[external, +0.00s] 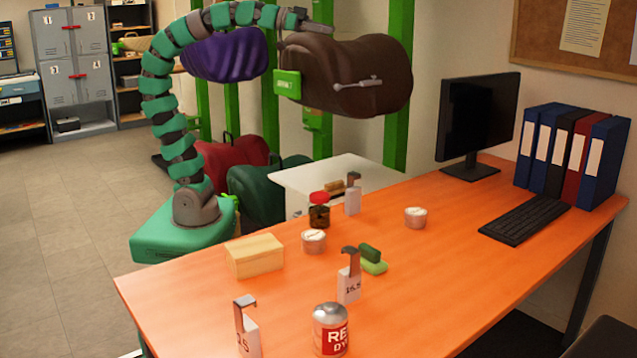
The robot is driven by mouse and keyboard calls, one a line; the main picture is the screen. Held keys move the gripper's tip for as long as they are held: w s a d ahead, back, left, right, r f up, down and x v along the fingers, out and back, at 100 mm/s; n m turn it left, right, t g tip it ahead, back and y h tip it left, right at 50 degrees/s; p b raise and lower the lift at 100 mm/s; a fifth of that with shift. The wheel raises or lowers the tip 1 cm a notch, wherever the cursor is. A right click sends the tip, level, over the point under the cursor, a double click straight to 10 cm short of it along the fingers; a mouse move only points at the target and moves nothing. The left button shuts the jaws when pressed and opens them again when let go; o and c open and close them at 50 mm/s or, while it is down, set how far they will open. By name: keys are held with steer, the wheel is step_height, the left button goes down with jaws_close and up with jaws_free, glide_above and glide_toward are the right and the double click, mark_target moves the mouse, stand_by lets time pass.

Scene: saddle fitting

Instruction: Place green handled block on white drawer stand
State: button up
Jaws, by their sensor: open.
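The green handled block (374,266) lies on the orange table right of the middle. It has a light green body with a darker green part on top. The white drawer stand (308,182) stands behind the table's far edge. Its light top shows, and its lower front is partly hidden by the table and the things on it. My gripper (303,20) is high at the top of the picture, above the brown saddle, far from the block and the stand. It is open and small in view, and I see nothing held in it.
On the table (450,260) are a wooden box (254,256), a red-capped brown jar (319,211), a red can (331,330), small round tins (416,217) and hooked white tags (349,288). A brown saddle (375,75) hangs above the stand. A monitor (477,118) and keyboard (525,219) occupy the right.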

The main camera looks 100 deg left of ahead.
steer(key=w+d+r+t+h+p, duration=0.1)
steer(key=w+d+r+t+h, duration=0.15)
steer(key=w+d, duration=0.6)
steer(key=w+d+r+t+h+p, duration=0.1)
steer(key=w+d+r+h, duration=0.25)
steer(key=w+d, duration=0.45)
steer(key=w+d+f+n+y, duration=0.4)
steer(key=w+d+f+n, duration=0.2)
steer(key=w+d+f, duration=0.15)
steer(key=n+g+y+p, duration=0.3)
steer(key=g+y, duration=0.6)
steer(key=y, duration=0.3)
glide_above(366, 249)
steer(key=s+d, duration=0.3)
step_height(366, 249, down, 43)
step_height(366, 249, down, 7)
steer(key=shift+r+b, duration=0.15)
steer(key=shift+b, duration=1.05)
steer(key=shift+g+h, duration=0.25)
steer(key=shift+h, duration=0.05)
steer(key=shift+b+x, duration=0.7)
steer(key=shift+x, duration=1.9)
steer(key=shift+d, duration=0.1)
